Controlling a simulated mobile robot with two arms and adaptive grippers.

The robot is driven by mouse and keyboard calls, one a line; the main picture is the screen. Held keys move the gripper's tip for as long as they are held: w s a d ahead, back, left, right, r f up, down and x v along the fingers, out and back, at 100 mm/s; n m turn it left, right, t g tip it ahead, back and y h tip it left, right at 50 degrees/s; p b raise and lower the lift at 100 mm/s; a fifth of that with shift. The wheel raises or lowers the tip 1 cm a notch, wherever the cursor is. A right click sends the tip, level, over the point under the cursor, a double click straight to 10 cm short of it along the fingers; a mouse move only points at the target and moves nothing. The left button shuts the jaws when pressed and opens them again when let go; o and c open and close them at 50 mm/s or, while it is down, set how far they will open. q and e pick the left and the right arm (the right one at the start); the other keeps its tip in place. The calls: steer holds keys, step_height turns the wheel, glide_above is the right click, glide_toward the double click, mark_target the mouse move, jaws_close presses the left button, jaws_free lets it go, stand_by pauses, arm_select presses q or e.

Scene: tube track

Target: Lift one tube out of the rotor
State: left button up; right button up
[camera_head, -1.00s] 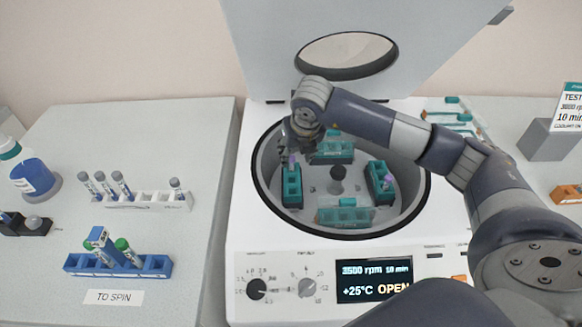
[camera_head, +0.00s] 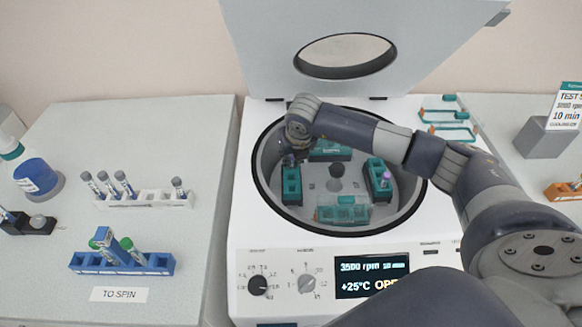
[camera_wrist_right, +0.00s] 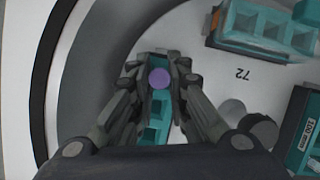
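The open centrifuge's rotor (camera_head: 318,188) carries several teal buckets. The left bucket (camera_head: 291,190) holds a tube with a purple cap (camera_wrist_right: 160,78), seen from above in the right wrist view. In the head view the gripper hides this cap. My left gripper is not in view.
The raised lid (camera_head: 270,50) stands behind the bowl, whose dark rim (camera_head: 257,180) surrounds the rotor. At left are a white rack (camera_head: 150,199) and a blue rack (camera_head: 150,265) with tubes. Teal racks (camera_head: 445,117) lie at back right.

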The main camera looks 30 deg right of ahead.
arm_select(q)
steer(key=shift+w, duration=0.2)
arm_select(e)
steer(key=shift+r, duration=0.2)
step_height(320, 180, up, 11)
steer(key=b, duration=0.3)
arm_select(q)
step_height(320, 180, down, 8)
steer(key=b, duration=0.5)
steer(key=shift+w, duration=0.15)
arm_select(e)
steer(key=s+d, duration=0.4)
steer(key=d, duration=0.4)
steer(key=s+d, duration=0.3)
steer(key=d, duration=0.5)
steer(key=shift+s+r, duration=0.3)
steer(key=shift+s, duration=0.1)
steer(key=shift+d, duration=0.1)
arm_select(q)
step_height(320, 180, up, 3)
steer(key=p, duration=0.3)
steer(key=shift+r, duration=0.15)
arm_select(e)
step_height(320, 180, up, 4)
